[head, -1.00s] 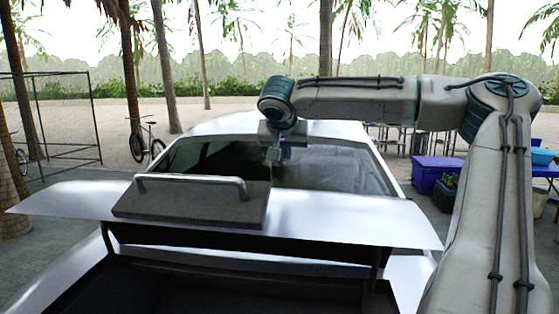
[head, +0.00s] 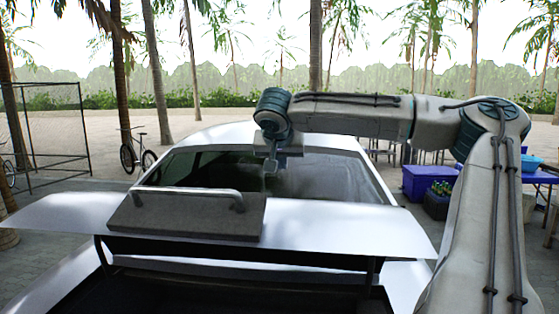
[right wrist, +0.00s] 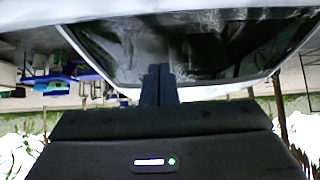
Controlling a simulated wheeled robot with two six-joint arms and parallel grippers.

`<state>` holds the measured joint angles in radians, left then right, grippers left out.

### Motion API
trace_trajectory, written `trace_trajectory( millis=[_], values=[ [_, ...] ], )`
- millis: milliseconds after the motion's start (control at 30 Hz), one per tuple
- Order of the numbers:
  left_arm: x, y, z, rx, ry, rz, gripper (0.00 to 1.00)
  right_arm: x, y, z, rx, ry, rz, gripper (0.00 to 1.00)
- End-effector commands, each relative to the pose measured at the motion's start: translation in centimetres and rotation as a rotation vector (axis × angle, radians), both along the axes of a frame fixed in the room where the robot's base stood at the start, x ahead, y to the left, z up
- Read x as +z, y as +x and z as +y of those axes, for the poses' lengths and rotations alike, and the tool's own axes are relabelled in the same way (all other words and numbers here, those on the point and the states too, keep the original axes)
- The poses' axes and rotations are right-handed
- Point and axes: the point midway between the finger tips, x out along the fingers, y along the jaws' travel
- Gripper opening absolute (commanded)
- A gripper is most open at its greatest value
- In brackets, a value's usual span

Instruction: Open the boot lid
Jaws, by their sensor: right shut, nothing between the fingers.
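The boot lid (head: 340,228) of a silver car is raised, a wide panel over the dark open boot (head: 230,295), with struts under it. A dark grey block (head: 190,222) with a metal bar handle (head: 185,193) sits on the lid's left half. My right gripper (head: 270,166) hangs beyond the lid in front of the rear window, to the right of the handle and apart from it. It is shut and empty, and its fingers also show in the right wrist view (right wrist: 158,82). My left gripper is not in view.
The car's rear window (head: 330,175) and roof lie behind the lid. Blue boxes (head: 427,182) stand at the right beyond my arm. A bicycle (head: 137,152) and a wire-frame cage (head: 45,135) are at the back left.

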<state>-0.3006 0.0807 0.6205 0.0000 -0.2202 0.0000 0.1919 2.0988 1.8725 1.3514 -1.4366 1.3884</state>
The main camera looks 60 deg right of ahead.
Motion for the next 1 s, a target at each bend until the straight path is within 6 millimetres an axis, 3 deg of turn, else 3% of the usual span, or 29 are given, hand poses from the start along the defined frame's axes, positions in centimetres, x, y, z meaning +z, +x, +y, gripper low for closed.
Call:
trace_trajectory(
  millis=[33, 67, 233, 600, 1000],
  values=[
    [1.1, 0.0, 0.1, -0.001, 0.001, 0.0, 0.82, 0.9, 0.3, -1.0, -0.001, 0.005, -0.001, 0.0],
    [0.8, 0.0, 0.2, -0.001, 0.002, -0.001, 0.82, 0.9, 0.2, -1.0, 0.0, 0.001, -0.001, 0.0],
    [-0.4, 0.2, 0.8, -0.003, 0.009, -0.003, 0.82, 2.3, -0.7, 0.7, 0.0, -0.006, 0.0, 0.0],
    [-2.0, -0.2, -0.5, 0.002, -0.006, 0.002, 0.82, 6.3, -2.5, 4.2, 0.0, -0.004, -0.001, 0.0],
    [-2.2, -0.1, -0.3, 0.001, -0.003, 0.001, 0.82, 7.6, -3.0, 5.3, 0.001, -0.001, 0.0, 0.0]
  ],
)
